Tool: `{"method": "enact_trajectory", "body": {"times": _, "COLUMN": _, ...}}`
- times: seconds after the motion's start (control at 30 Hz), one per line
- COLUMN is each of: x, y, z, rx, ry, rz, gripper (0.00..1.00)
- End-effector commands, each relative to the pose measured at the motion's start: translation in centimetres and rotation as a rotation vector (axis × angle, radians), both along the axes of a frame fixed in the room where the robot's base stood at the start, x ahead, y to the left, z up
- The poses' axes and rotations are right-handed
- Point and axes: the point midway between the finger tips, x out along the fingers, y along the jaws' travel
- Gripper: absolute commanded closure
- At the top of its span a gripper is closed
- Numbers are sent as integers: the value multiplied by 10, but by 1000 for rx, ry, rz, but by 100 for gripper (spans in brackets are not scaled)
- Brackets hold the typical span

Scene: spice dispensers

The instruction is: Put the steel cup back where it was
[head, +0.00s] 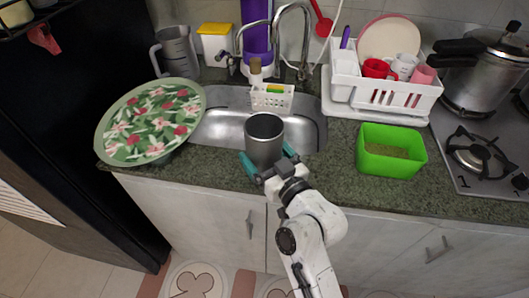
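The steel cup (264,133) is a grey cylinder, upright, with its dark open mouth facing up. It shows in front of the sink, near the counter's front edge. My gripper (267,154) reaches in from below right, with one teal finger at each side of the cup's lower part. The fingers appear shut on the cup. The gripper partly hides the cup's base, so I cannot tell whether it touches the counter.
The steel sink (222,128) lies behind the cup. A flowered tray (150,120) is at left, a green box (390,150) at right. A white dish rack (385,88) and a pressure cooker (482,72) stand farther right. Counter (325,172) between cup and green box is clear.

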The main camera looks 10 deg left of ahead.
Motion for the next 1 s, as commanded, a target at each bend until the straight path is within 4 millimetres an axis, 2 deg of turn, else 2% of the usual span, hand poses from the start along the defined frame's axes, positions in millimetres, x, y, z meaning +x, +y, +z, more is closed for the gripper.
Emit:
{"method": "enact_trajectory", "body": {"times": 0.33, "x": 0, "y": 0, "z": -4, "rx": 0, "ry": -1, "rz": 0, "gripper": 62}}
{"method": "enact_trajectory", "body": {"times": 0.37, "x": 0, "y": 0, "z": -4, "rx": 0, "ry": 0, "rz": 0, "gripper": 9}}
{"method": "enact_trajectory", "body": {"times": 0.47, "x": 0, "y": 0, "z": -3, "rx": 0, "ry": 0, "rz": 1, "gripper": 0}}
{"method": "enact_trajectory", "body": {"times": 0.8, "x": 0, "y": 0, "z": 3, "rx": 0, "ry": 0, "rz": 0, "gripper": 0}}
{"method": "enact_trajectory", "body": {"times": 1.0, "x": -26, "y": -21, "z": -3, "rx": 1, "ry": 1, "rz": -1, "gripper": 0}}
